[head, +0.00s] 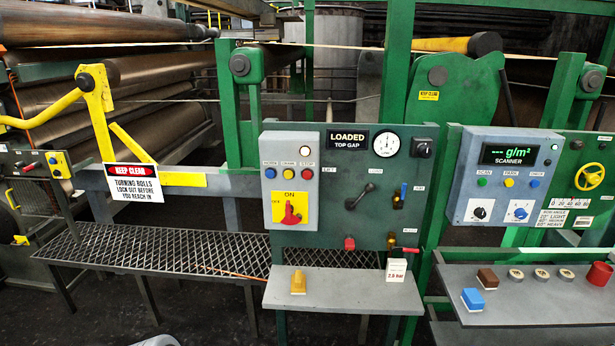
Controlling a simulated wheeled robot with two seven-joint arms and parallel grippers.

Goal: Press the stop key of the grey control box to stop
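The grey control box (283,155) is mounted on the left part of the green panel, at the middle of the head view. Its stop key (308,174) is the red round button at the right end of a row of three, under a small label that reads STOP. A blue button (270,173) and a yellow button (289,174) sit to its left. A pale lamp (306,146) is above the row. Below it, a red rotary switch (290,216) sits on a yellow plate marked ON. Neither of my grippers shows in this view.
A grey shelf (340,290) below the box holds a yellow item (298,282) and a white box (396,270). A second panel, the scanner box (504,190), stands at right. A KEEP CLEAR sign (135,184) and rolls (150,80) are at left. Space before the box looks clear.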

